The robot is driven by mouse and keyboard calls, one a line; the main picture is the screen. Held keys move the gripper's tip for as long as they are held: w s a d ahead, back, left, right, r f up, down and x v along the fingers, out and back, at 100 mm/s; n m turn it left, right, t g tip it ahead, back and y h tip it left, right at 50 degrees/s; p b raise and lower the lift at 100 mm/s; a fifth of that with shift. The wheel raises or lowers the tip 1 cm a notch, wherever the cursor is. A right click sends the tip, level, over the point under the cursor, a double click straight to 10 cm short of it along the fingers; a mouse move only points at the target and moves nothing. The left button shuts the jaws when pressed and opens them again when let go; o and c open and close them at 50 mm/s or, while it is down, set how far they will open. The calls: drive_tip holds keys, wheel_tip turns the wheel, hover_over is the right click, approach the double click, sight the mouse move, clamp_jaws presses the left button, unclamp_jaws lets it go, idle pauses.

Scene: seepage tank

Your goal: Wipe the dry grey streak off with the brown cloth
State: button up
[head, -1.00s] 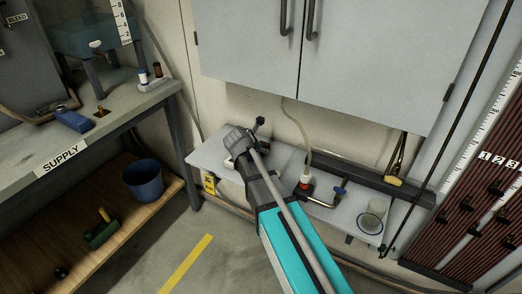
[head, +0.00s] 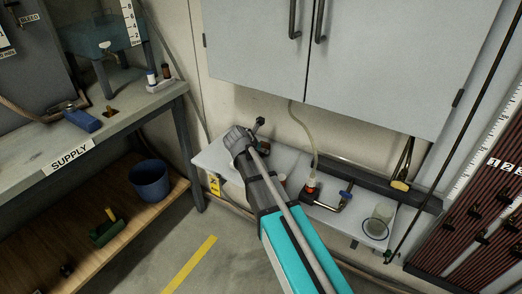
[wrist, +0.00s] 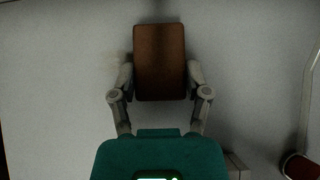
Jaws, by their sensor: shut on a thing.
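The brown cloth (wrist: 159,55) is a folded, block-like pad in the wrist view. My gripper (wrist: 158,78) is shut on it, one finger on each side. The cloth is over a pale surface (wrist: 60,90); I cannot tell whether it touches. A faint dark patch shows above the cloth at the top edge, and I cannot tell whether it is the grey streak or shadow. In the head view my gripper (head: 239,141) is over the white bench top (head: 212,158), and my wrist hides most of what is beneath it.
A red-based fitting (head: 311,190) with a clear tube stands right of my arm. A glass beaker (head: 378,222) is at the bench's right end. A grey cabinet (head: 260,50) hangs above. The supply table (head: 140,110) is at left, with a blue bucket (head: 150,180) below.

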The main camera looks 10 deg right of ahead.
drive_tip(key=shift+w+a, duration=0.55)
drive_tip(key=shift+a, duration=0.2)
drive_tip(key=shift+w+a, duration=0.1)
drive_tip(key=shift+w+a, duration=0.75)
drive_tip(key=shift+a, duration=0.2)
drive_tip(key=shift+w+a+f, duration=0.1)
drive_tip(key=shift+w+a, duration=0.7)
drive_tip(key=shift+a, duration=0.25)
drive_tip(key=shift+r, duration=0.2)
drive_tip(key=shift+r+p, duration=2.05)
drive_tip(key=shift+p, duration=0.1)
